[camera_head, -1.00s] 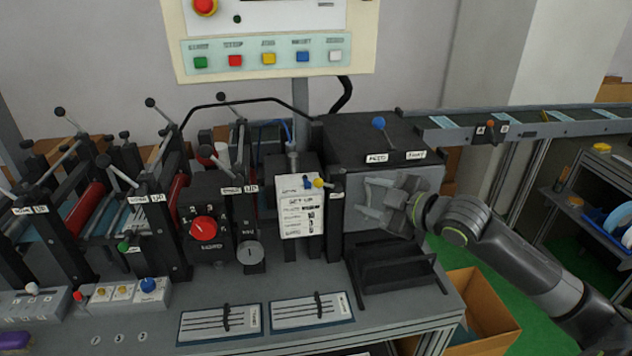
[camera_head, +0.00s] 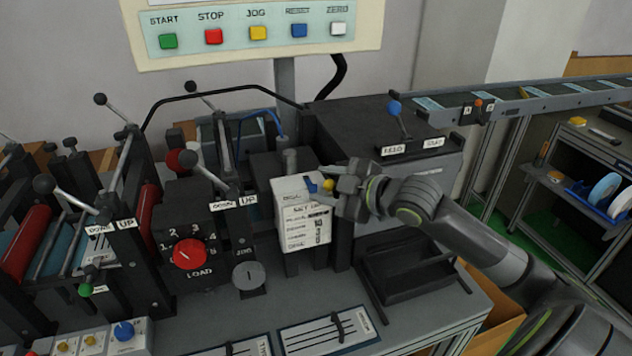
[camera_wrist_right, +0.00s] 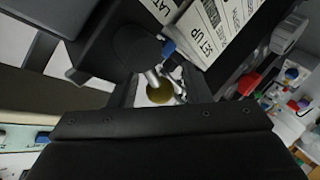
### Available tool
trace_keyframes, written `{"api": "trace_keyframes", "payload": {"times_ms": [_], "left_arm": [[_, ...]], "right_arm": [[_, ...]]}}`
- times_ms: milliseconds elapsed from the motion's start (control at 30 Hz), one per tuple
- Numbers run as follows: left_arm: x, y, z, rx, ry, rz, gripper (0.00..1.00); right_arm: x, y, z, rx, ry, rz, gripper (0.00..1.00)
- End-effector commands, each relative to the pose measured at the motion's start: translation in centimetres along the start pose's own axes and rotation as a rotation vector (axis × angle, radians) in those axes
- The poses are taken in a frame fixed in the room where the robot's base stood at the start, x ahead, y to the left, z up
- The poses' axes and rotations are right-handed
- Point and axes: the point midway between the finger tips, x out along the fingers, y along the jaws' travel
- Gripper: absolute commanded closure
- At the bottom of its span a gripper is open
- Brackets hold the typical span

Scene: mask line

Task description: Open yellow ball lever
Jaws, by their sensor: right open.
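The yellow ball lever (camera_head: 328,187) sticks out at the top right of a white SET UP box (camera_head: 300,215), beside a blue-tipped lever (camera_head: 311,185). My right gripper (camera_head: 335,184) is at the yellow ball, coming in from the right. In the right wrist view the yellow ball (camera_wrist_right: 159,92) shows between the two open fingers (camera_wrist_right: 160,86), on a short metal stem. The blue tip (camera_wrist_right: 168,48) lies just beyond. I cannot tell whether a finger touches the ball. My left gripper is out of view.
A dark machine box (camera_head: 375,130) with a blue-ball lever (camera_head: 394,107) stands behind my right arm. A red LOAD dial (camera_head: 188,254) and a grey knob (camera_head: 249,276) are to the left. A black open tray (camera_head: 410,270) lies below my arm.

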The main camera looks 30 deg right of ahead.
Motion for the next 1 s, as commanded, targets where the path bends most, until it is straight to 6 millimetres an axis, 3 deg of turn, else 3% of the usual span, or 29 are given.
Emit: {"api": "trace_keyframes", "payload": {"times_ms": [200,533,1000], "left_arm": [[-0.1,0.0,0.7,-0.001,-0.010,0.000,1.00],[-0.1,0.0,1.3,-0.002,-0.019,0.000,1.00],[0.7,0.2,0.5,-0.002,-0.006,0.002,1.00]], "right_arm": [[0.0,0.0,0.0,0.000,0.000,0.000,0.56],[0.0,0.0,0.0,-0.001,0.000,0.001,0.99],[0.5,-0.8,0.4,-0.158,-0.103,-0.038,1.00]]}}
